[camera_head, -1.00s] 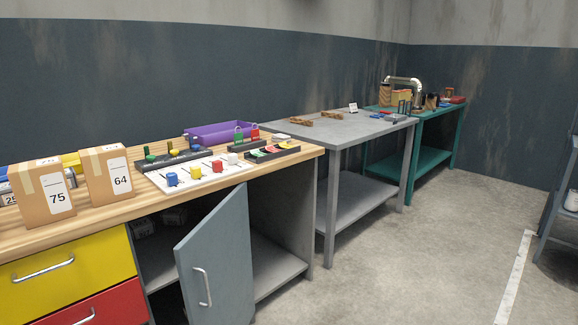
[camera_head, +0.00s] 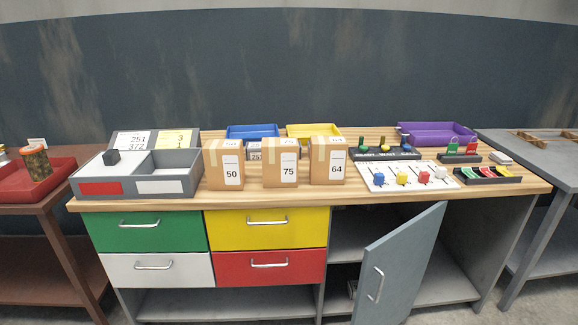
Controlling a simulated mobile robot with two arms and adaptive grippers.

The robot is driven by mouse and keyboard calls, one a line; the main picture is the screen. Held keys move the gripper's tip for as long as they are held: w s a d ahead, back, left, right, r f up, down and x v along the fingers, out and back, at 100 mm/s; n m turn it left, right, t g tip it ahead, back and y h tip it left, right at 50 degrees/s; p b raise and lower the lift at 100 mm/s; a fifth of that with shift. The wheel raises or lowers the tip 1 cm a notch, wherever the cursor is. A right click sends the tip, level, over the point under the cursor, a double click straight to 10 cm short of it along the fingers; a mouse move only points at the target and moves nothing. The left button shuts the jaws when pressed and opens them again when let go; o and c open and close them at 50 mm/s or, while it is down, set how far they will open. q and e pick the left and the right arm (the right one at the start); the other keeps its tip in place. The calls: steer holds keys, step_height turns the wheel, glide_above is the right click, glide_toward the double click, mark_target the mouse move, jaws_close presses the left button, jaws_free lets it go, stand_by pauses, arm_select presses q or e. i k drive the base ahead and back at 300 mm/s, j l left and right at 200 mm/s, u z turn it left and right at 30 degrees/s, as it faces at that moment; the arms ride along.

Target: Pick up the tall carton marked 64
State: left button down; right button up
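The tall carton marked 64 (camera_head: 327,162) is a brown box with a white label on its front. It stands upright on the wooden workbench top (camera_head: 300,196), near the front edge. The carton marked 75 (camera_head: 279,164) stands just to its left, and the carton marked 50 (camera_head: 222,166) stands further left. Neither of my grippers is in view.
A white board with colored knobs (camera_head: 405,177) lies right of the carton. Behind are a blue bin (camera_head: 252,131), a yellow bin (camera_head: 312,130) and a purple tray (camera_head: 436,134). A grey divided tray (camera_head: 140,184) sits left. A cabinet door (camera_head: 404,265) hangs open below.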

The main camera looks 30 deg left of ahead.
mark_target(328, 154)
steer(key=u, duration=1.05)
